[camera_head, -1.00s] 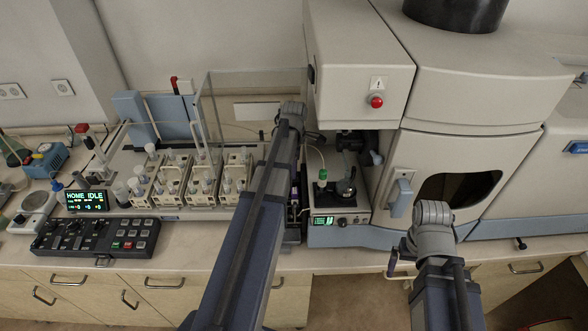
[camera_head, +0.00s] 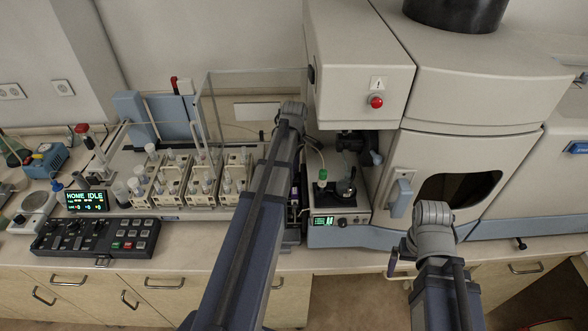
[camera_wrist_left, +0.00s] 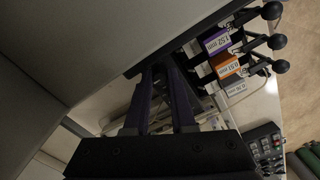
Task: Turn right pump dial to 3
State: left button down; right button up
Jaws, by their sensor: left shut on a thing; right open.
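The peristaltic pump shows in the left wrist view with a purple label (camera_wrist_left: 218,42), an orange label (camera_wrist_left: 226,68) and several black round-ended levers (camera_wrist_left: 277,42). My left gripper (camera_wrist_left: 161,74) is shut, its dark fingers converging beside the pump; what lies between the tips is too dark to make out. No dial face or number is readable. In the head view my left arm (camera_head: 262,200) covers most of the pump and the left gripper. My right gripper (camera_head: 398,266) is open and empty, low in front of the bench, partly hidden by its wrist.
Right of my left arm is a small unit (camera_head: 340,222) with a green display. The large spectrometer (camera_head: 460,160) stands behind my right arm. The vial autosampler (camera_head: 190,180) and a black keypad (camera_head: 97,238) stand at left. The gap around my left gripper is narrow.

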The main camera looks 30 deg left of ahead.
dwell(0.3)
pick_arm(q)
jog(key=c, duration=0.8)
grip_release()
jog(key=shift+o, duration=0.2)
